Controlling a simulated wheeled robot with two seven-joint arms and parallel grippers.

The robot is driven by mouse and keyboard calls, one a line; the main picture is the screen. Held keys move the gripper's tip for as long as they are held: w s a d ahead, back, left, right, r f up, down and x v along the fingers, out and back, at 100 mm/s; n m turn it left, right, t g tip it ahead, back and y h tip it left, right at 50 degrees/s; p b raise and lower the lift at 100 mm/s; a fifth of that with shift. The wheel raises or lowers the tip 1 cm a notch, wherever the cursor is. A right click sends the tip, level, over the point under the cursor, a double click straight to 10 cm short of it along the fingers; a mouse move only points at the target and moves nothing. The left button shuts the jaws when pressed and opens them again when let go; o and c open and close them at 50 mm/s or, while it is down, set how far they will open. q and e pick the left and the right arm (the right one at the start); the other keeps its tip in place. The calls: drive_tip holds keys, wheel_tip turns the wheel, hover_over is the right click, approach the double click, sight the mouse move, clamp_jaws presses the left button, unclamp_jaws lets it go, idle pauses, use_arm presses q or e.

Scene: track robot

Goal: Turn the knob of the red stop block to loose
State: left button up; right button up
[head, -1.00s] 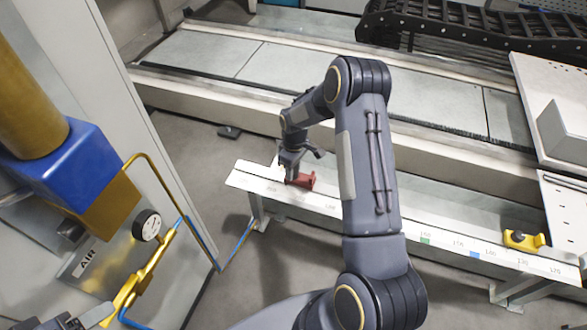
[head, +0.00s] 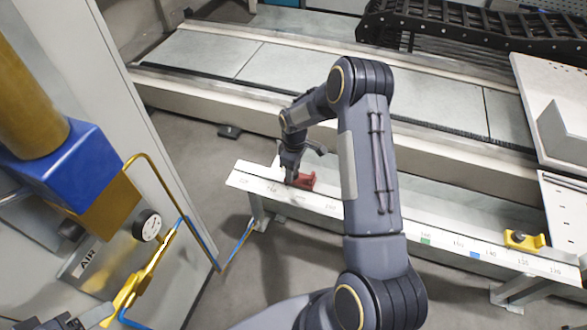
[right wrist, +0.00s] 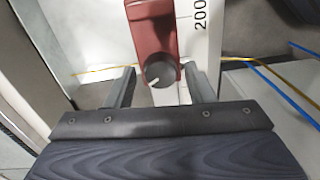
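The red stop block (head: 307,181) sits on the pale scale rail (head: 395,222), near its left end. My right gripper (head: 291,177) is at the block in the head view. In the wrist view its two fingers stand open (right wrist: 161,84), one on each side of the knob, with visible gaps. In the head view the gripper hides the knob. Dark parts at the bottom left edge may be my left gripper; its fingers are not clear.
A yellow stop block (head: 524,241) sits farther right on the same rail. An air panel with a gauge (head: 147,225) and yellow pipework stands at the left. A long track bed (head: 290,69) runs behind the rail. Bare floor lies in front.

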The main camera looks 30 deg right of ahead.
drive_tip(key=shift+o, duration=0.2)
wheel_tip(320, 180, up, 8)
drive_tip(key=shift+w+d+f+p, duration=0.1)
drive_tip(key=shift+d+p, duration=0.05)
drive_tip(key=shift+p, duration=0.9)
